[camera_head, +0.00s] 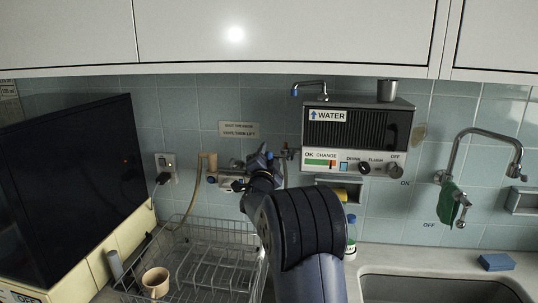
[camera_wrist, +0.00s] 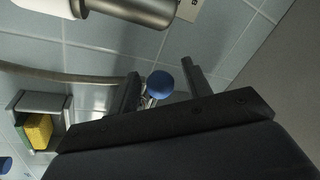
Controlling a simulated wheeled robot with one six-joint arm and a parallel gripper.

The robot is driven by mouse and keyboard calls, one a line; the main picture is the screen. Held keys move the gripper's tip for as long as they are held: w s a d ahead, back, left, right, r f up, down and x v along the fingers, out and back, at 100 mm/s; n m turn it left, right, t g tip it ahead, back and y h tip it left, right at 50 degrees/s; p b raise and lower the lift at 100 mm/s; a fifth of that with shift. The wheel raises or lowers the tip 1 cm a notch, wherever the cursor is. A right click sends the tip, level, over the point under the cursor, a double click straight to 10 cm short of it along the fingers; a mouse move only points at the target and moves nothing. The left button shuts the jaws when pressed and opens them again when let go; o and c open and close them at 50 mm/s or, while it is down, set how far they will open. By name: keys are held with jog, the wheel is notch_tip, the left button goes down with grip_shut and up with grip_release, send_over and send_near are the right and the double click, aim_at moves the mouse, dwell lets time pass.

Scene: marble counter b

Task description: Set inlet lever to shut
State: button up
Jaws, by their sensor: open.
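The inlet lever shows in the wrist view as a round blue knob (camera_wrist: 160,85) on a short metal stem, in front of the tiled wall. My gripper (camera_wrist: 161,76) is open, with one dark finger on each side of the knob. I cannot tell whether either finger touches it. In the head view my gripper (camera_head: 262,158) is at the wall pipework, left of the water unit (camera_head: 357,138). A small blue spot shows at its tip there. My gripper and arm hide most of the lever in that view, so its exact angle cannot be told.
A metal cylinder (camera_wrist: 130,10) runs close above the fingers in the wrist view. A wall recess holds a yellow sponge (camera_wrist: 38,132). A dish rack (camera_head: 205,262) with a cup (camera_head: 156,282) stands below, left of my arm. A sink (camera_head: 440,289) lies at the right.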

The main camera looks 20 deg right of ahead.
jog(key=shift+c, duration=0.5)
grip_shut()
